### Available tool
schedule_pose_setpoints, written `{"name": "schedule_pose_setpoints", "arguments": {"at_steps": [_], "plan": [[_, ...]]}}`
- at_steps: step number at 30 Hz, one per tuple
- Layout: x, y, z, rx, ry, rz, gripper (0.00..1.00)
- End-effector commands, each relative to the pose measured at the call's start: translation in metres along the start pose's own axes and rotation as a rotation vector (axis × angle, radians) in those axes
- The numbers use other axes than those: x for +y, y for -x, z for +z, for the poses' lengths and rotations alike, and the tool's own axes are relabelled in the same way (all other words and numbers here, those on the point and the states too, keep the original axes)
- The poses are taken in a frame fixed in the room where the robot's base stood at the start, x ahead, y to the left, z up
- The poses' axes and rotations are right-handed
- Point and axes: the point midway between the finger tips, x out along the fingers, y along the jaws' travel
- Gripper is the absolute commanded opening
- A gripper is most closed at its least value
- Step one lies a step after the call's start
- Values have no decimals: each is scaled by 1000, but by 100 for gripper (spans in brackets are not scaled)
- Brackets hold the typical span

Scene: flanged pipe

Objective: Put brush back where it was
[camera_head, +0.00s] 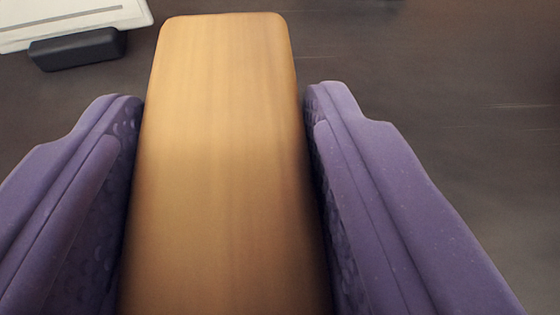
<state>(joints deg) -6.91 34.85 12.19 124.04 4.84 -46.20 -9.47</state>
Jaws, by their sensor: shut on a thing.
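My gripper (224,150) has two purple padded fingers, one on each side of the picture. It is shut on a long wooden block-like piece with rounded far corners, which appears to be the brush (222,90). The wood fills the middle of the view and runs from the bottom edge nearly to the top. Both fingers press close to its sides. No bristles show. Its near end is cut off by the bottom of the picture.
A dark grey-brown surface (450,100) lies below and looks mostly bare at the right. At the top left are a dark block (78,48) and part of a white flat panel (60,22) with a grey line. The flanged pipe is not recognisable here.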

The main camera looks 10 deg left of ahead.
Motion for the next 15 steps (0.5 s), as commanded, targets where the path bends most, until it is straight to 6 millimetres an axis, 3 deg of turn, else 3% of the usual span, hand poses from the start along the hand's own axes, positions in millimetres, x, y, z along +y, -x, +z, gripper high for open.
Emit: {"name": "schedule_pose_setpoints", "arguments": {"at_steps": [1,3,14,15], "plan": [[0,-5,12,0,0,0,8],[0,-7,16,2,0,0,8],[0,-7,17,3,0,0,8],[0,-7,16,2,0,0,60]]}}
